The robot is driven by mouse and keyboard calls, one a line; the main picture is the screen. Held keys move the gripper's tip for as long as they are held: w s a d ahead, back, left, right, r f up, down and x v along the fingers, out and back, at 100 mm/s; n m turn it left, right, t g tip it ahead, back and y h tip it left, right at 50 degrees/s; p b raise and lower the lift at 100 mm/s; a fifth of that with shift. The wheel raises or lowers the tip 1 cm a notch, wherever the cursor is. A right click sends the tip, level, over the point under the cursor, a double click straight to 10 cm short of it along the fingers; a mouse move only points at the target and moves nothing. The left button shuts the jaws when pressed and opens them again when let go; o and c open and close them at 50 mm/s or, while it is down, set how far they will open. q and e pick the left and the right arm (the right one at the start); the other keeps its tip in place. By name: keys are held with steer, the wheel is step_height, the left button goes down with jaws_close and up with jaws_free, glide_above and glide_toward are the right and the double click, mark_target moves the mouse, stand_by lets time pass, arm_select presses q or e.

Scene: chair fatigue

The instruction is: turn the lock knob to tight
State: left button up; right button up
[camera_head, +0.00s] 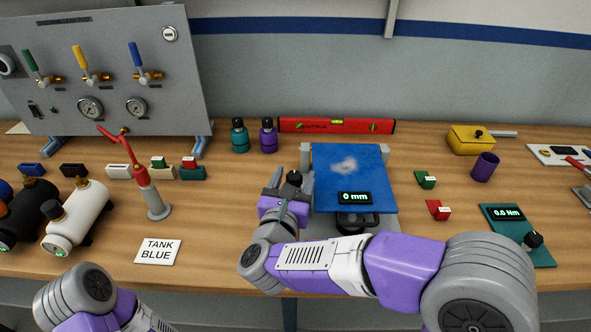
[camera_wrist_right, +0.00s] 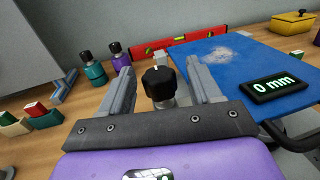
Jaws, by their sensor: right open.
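The lock knob (camera_wrist_right: 158,85) is black with a small pale mark on its top edge, on a metal stem. In the head view the knob (camera_head: 294,178) is left of a blue plate (camera_head: 350,175) with a display reading 0 mm. My right gripper (camera_wrist_right: 160,72) is open, with one finger on each side of the knob in the wrist view. I see gaps between the fingers and the knob; whether they are at its height is hard to tell. The right gripper (camera_head: 289,186) partly hides the knob's base in the head view.
A red level (camera_head: 336,126) and teal (camera_head: 240,136) and purple (camera_head: 268,135) bottles stand behind. Left are a red-handled post (camera_head: 155,200), a TANK BLUE card (camera_head: 158,251) and a valve panel (camera_head: 100,70). Right is a 0.0 Nm device (camera_head: 515,240).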

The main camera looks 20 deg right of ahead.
steer(key=shift+x, duration=1.35)
steer(key=c, duration=1)
steer(key=shift+o, duration=0.2)
